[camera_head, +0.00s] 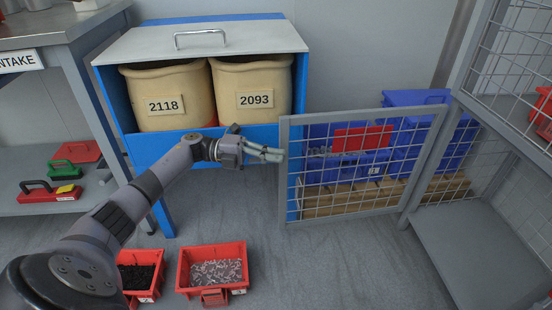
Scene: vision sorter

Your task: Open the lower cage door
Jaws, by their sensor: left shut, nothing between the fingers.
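The lower cage door (343,172) is a grey-framed wire mesh panel with a red plate on it. It stands swung out to the left from the cage post at its right edge. The lower cage compartment (480,240) beside it has a bare grey floor and an open front. My left gripper (277,155) is shut and empty. Its fingertips are at the door's free left edge; I cannot tell whether they touch it. My right gripper does not show.
A blue cabinet (222,139) with two tan bins stands behind my left arm. Red trays (243,285) lie on the floor below it. Blue bins (415,98) show behind the door. A workbench (62,33) stands at left.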

